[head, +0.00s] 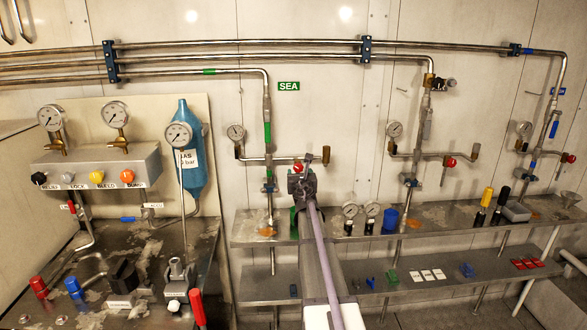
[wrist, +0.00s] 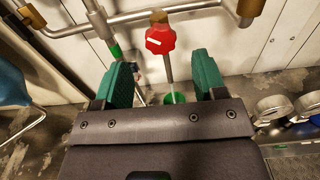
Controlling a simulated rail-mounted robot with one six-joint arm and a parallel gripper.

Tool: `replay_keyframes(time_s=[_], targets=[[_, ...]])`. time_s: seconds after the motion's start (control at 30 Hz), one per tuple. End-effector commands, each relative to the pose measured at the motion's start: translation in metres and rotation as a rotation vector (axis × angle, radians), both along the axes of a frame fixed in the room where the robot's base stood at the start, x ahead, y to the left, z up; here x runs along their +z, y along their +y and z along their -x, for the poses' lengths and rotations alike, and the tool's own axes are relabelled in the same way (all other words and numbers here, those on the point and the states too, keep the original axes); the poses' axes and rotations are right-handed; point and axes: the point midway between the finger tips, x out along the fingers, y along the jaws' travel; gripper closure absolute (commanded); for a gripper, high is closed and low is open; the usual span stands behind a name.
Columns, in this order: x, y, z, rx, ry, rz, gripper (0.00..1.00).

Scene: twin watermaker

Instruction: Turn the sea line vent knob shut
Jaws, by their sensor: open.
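The red sea line vent knob (wrist: 160,39) sits on the horizontal branch of the sea line, with a white mark on its left side. In the head view the knob (head: 298,167) shows just above my gripper (head: 300,183). In the wrist view my gripper (wrist: 162,76) is open, its two green fingers apart and empty. The knob lies beyond the fingertips, between their directions, and a thin stem runs down below it. No contact with the knob shows. The green SEA sign (head: 289,86) is above the branch.
A gauge (head: 236,132) stands left of the branch; a brass-ended pipe (wrist: 247,12) rises close right of the knob. Loose gauges (head: 350,210) and a blue cup (head: 390,219) stand on the shelf (head: 440,216). Similar red knobs (head: 450,161) sit on the lines to the right.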

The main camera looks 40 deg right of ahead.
Motion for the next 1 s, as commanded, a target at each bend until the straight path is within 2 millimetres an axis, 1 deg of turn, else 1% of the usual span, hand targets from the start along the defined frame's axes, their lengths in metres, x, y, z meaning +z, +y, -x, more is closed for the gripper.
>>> replay_keyframes(time_s=[0.03,0.1,0.23,0.37,0.6,0.67,1.0], targets=[[0.0,-0.01,-0.015,0.0,0.001,0.001,0.36],[0.0,-0.019,-0.029,-0.001,0.0,0.0,0.36],[0.0,-0.032,-0.049,-0.001,-0.001,-0.001,0.36],[0.0,-0.038,-0.059,-0.001,0.0,0.0,0.36],[0.0,-0.038,-0.059,-0.001,-0.001,-0.001,0.36],[0.0,-0.038,-0.059,-0.001,-0.001,-0.001,0.4],[0.0,-0.038,-0.059,-0.001,-0.001,-0.001,0.73]])
